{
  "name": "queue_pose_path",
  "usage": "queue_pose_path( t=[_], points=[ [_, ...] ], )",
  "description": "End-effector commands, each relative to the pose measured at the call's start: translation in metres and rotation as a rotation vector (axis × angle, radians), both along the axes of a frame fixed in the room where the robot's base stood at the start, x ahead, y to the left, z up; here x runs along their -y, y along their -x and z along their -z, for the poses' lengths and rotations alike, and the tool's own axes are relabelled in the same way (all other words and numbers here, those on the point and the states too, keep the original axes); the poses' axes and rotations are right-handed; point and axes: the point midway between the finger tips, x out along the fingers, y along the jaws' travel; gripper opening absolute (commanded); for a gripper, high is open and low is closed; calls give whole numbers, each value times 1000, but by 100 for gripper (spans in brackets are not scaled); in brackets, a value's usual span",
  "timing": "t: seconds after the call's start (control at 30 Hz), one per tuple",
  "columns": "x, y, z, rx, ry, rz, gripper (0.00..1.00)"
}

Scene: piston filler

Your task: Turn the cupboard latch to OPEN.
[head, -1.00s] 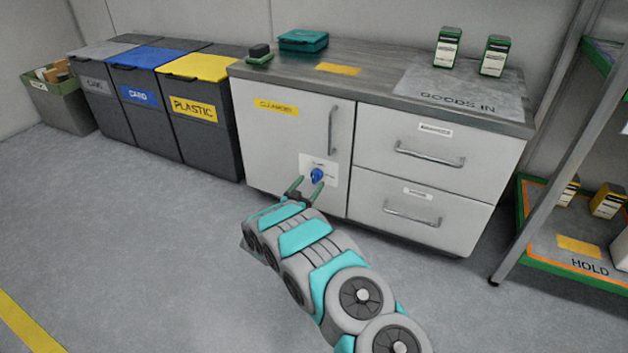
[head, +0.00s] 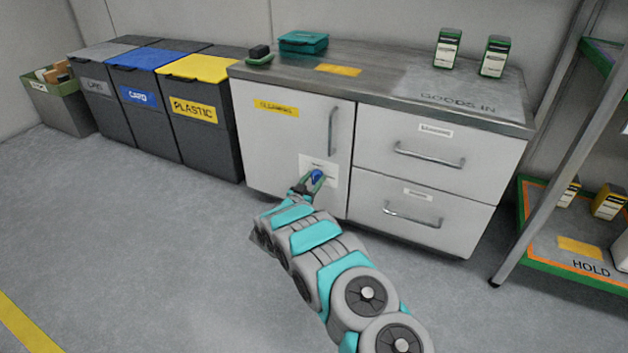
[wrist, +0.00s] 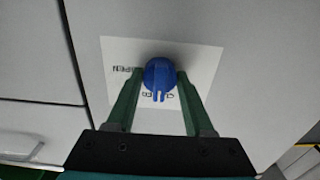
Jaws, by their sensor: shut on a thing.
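The blue cupboard latch (head: 317,175) is a round knob on a white label plate, low on the cupboard door (head: 285,140). In the wrist view the latch (wrist: 160,78) has a raised grip bar pointing down toward my gripper. The word OPEN shows at the left of the plate (wrist: 205,62); another word below the knob is partly hidden. My gripper (head: 310,182) is at the latch. In the wrist view its two green fingers (wrist: 158,88) stand on either side of the knob, shut on it.
A vertical handle (head: 332,131) is above the latch on the same door. Drawers with bar handles (head: 430,156) are to the right. Waste bins (head: 200,110) stand to the left. The floor in front is clear.

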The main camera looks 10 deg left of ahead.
Motion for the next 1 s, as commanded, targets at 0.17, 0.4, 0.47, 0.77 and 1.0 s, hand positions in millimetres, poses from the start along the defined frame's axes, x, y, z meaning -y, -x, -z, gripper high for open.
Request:
queue_pose_path(
  t=[0.17, 0.4, 0.47, 0.77, 1.0],
  points=[
    [0, 0, 0, 0, 0, 0, 20],
    [0, 0, 0, 0, 0, 0, 0],
    [0, 0, 0, 0, 0, 0, 0],
    [0, 0, 0, 0, 0, 0, 0],
    [0, 0, 0, 6, -18, 0, 0]
  ],
)
